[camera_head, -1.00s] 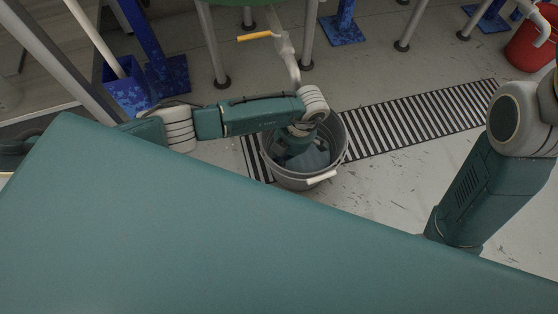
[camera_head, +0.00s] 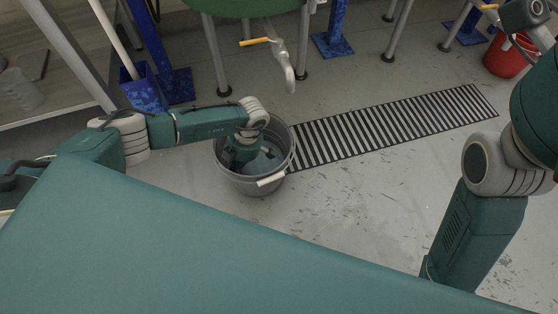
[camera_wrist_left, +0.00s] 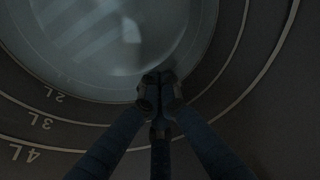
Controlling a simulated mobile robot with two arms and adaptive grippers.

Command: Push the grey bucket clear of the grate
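The grey bucket (camera_head: 240,183) stands upright on the floor at the left end of the striped grate (camera_head: 390,126) in the head view. Its right rim borders the grate's end in the picture; I cannot tell whether its base still overlaps it. Its white handle grip hangs at the front right. My left arm reaches down into the bucket, and the wall hides the gripper there. In the left wrist view my left gripper (camera_wrist_left: 158,80) has its fingers together inside the bucket, near the pale round bottom and the litre marks.
A green round vessel (camera_head: 245,6) on grey legs stands behind the bucket, with a yellow-handled valve (camera_head: 256,41). Blue posts (camera_head: 334,42) and a blue dustpan (camera_head: 143,90) are nearby. A red bucket (camera_head: 503,62) stands far right.

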